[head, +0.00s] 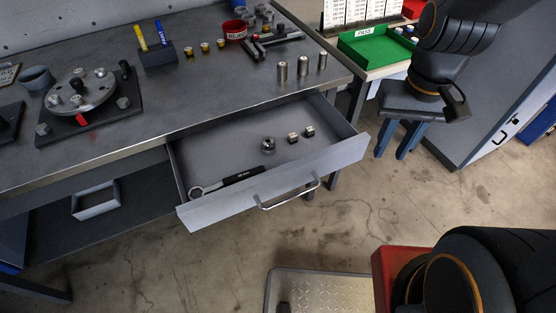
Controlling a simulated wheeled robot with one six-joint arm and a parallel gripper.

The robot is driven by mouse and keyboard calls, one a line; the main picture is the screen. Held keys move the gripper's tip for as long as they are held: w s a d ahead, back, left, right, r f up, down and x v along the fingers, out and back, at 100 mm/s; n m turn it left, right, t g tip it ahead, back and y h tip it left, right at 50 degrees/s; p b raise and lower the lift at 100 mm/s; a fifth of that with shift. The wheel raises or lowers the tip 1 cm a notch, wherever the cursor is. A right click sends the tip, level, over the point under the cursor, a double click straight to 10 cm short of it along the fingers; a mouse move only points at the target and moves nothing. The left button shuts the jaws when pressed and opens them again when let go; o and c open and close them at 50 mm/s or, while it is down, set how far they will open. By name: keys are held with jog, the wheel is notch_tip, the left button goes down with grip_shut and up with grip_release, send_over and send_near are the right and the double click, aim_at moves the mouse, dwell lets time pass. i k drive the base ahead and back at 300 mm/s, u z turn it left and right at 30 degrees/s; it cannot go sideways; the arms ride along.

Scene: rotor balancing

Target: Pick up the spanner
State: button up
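The spanner (228,183) lies flat inside the pulled-out drawer (190,213), along its front left side. Its ring end is silver and points left; its handle is dark. My gripper (390,154) hangs to the right of the drawer, pointing down. Its two blue fingers are apart with nothing between them. It is well away from the spanner and touches nothing that I can see.
Several small metal parts (268,145) lie in the drawer's right half. The drawer's bar handle (290,195) juts out in front. The workbench (215,95) above carries a rotor fixture (85,95), metal cylinders (282,71) and a red bin (234,31). A green tray (372,50) stands behind my gripper.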

aim_at(228, 182)
jog(key=u, duration=1.1)
jog(key=i, duration=0.4)
jog(key=u, duration=0.7)
jog(key=k, duration=0.4)
jog(key=u, duration=0.25)
